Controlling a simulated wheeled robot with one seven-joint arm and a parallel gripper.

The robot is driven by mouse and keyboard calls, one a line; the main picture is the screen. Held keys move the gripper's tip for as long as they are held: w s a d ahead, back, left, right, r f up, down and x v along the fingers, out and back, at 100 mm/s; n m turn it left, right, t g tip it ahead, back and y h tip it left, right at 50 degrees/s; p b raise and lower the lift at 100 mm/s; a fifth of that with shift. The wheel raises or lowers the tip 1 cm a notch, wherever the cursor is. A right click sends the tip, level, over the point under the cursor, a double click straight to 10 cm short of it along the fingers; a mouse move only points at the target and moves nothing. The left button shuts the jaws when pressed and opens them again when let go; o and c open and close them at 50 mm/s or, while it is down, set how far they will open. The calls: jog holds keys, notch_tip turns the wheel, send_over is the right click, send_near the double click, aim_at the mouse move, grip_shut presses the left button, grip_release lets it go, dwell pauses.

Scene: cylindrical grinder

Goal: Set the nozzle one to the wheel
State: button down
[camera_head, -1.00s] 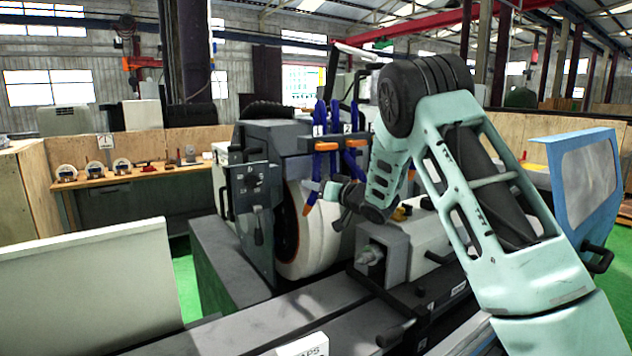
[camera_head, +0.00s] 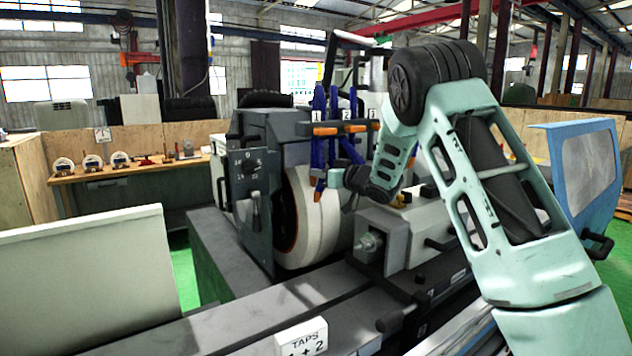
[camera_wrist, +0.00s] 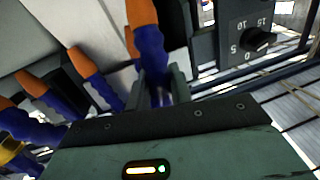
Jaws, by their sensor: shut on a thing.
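Nozzle one is the leftmost blue segmented hose (camera_head: 316,152), under the label 1, with an orange tip (camera_head: 319,190) in front of the wheel. The pale grinding wheel (camera_head: 316,222) sits behind and below it, partly hidden by its dark housing. My gripper (camera_head: 338,178) reaches in from the right at the hose's lower end. In the wrist view my gripper (camera_wrist: 160,88) is shut on a blue hose (camera_wrist: 151,50) just below its orange tip (camera_wrist: 140,12). Whether the tip touches the wheel cannot be told.
Other blue hoses hang close by; in the wrist view an orange tip (camera_wrist: 82,62) is beside the held one. A control panel with a dial (camera_wrist: 258,40) is near.

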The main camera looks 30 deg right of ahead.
jog(key=shift+d+n, duration=0.35)
jog(key=shift+n, duration=0.05)
jog(key=c, duration=1.3)
grip_release()
jog(key=shift+s, duration=0.15)
jog(key=b+v, duration=0.5)
jog(key=v, duration=1.2)
jog(key=shift+s+r+b, duration=0.1)
jog(key=shift+r+b, duration=0.1)
jog(key=shift+b, duration=0.1)
